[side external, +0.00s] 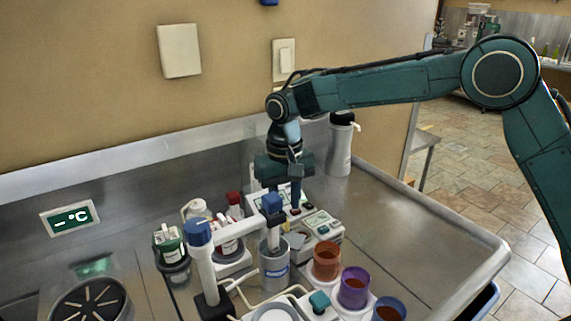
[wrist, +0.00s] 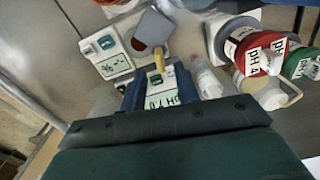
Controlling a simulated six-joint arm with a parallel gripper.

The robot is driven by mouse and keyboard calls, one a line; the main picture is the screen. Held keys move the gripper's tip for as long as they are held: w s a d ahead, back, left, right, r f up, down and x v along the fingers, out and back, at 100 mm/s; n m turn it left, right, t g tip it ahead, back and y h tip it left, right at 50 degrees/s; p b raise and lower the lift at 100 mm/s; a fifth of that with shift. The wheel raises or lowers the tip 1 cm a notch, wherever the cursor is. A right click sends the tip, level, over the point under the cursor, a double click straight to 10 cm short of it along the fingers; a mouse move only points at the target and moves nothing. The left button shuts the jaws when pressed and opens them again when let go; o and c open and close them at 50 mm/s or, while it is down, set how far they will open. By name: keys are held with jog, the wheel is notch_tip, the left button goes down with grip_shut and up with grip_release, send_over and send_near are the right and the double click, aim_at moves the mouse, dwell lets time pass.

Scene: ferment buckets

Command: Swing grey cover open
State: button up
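The grey cover (wrist: 153,27) is a flat flap on a small white meter (wrist: 112,60) in the wrist view. A dark reddish-brown round spot shows beside the cover's edge. In the side view, the cover (side external: 296,240) lies at the left part of the meter (side external: 322,229), low and tilted little, as far as I can tell. My gripper (side external: 296,207) points down above and behind the meter. In the wrist view, the fingers of my gripper (wrist: 159,90) stand apart with a gap between them. The cover lies beyond the fingertips.
Grey cup (side external: 274,272), blue-capped post (side external: 200,262), and orange (side external: 326,262), purple (side external: 354,287) and blue (side external: 389,309) buckets crowd the front. Bottles with pH labels (wrist: 253,55) stand close by. The steel counter (side external: 430,225) is clear at right.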

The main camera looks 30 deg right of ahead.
aim_at(290, 231)
notch_tip(290, 231, up, 9)
jog(key=shift+r, duration=0.2)
dwell(0.4)
jog(key=o, duration=0.4)
jog(key=d+n+y, duration=0.1)
jog(key=n, duration=0.5)
jog(key=d+n+y, duration=0.2)
jog(key=n, duration=0.4)
jog(key=d+f+n+y, duration=0.1)
jog(key=d+n, duration=0.1)
jog(key=n, duration=0.4)
jog(key=shift+s+d+f+t+y, duration=0.1)
jog(key=shift+s+d+t+y, duration=0.05)
jog(key=shift+s+t+y, duration=0.2)
jog(key=shift+f, duration=0.1)
jog(key=x, duration=1.3)
jog(key=shift+f, duration=0.35)
